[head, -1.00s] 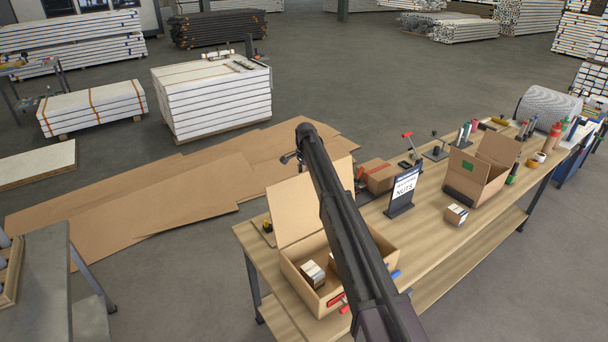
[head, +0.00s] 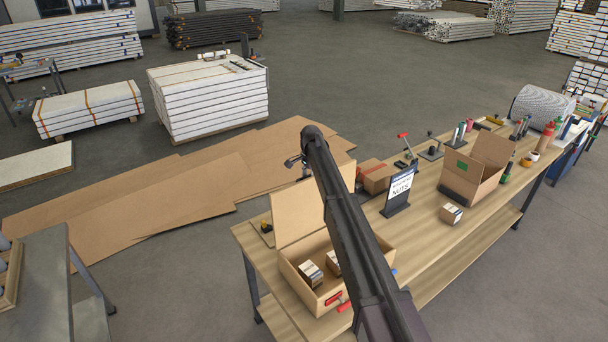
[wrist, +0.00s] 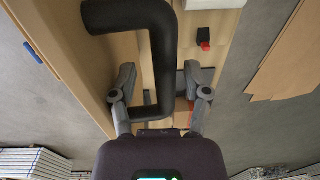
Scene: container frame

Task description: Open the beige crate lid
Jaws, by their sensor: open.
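The beige crate (head: 298,289) stands at the near left end of the wooden workbench. Its lid (head: 297,212) is raised and stands up along the crate's far left side, so the inside shows. Small boxes (head: 311,273) lie in it. My arm crosses in front of the crate's right part and hides some of it. My gripper (head: 297,161) shows only in small part, near the lid's top edge. In the wrist view my gripper (wrist: 158,78) is open, with a black bent bar (wrist: 162,60) between its fingers. I cannot tell whether they touch it.
A red-handled tool (head: 334,299) is at the crate's near wall. A NUTS sign (head: 398,192), a small box (head: 451,213) and an open cardboard box (head: 478,170) stand farther right on the bench (head: 425,235). Flat cardboard (head: 180,190) covers the floor behind, with open floor around it.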

